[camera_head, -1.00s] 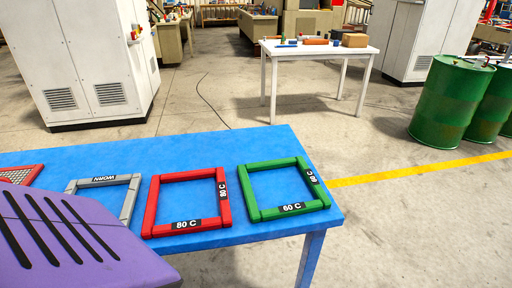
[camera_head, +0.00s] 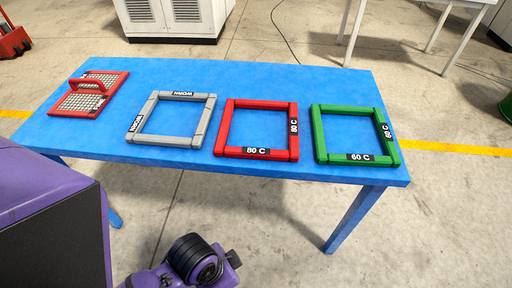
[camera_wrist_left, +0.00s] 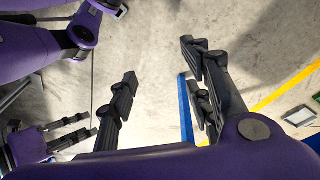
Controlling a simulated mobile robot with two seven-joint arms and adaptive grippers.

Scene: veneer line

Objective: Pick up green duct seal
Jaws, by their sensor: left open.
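The green duct seal (camera_head: 318,134) is a square green frame with black "60 C" labels. It lies flat at the right end of the blue table (camera_head: 270,78) in the head view. My left gripper (camera_wrist_left: 160,80) shows in the left wrist view with its fingers spread and nothing between them, above the grey floor. It is not visible in the head view, and the seal is not visible in the wrist view. Dark fingers of what seems to be my right gripper (camera_wrist_left: 75,135) show at the lower left of the wrist view; their opening is unclear.
A red "80 C" frame (camera_head: 227,128) lies just left of the green one. A white table (camera_head: 344,22) stands behind. The blue table's rear strip is bare.

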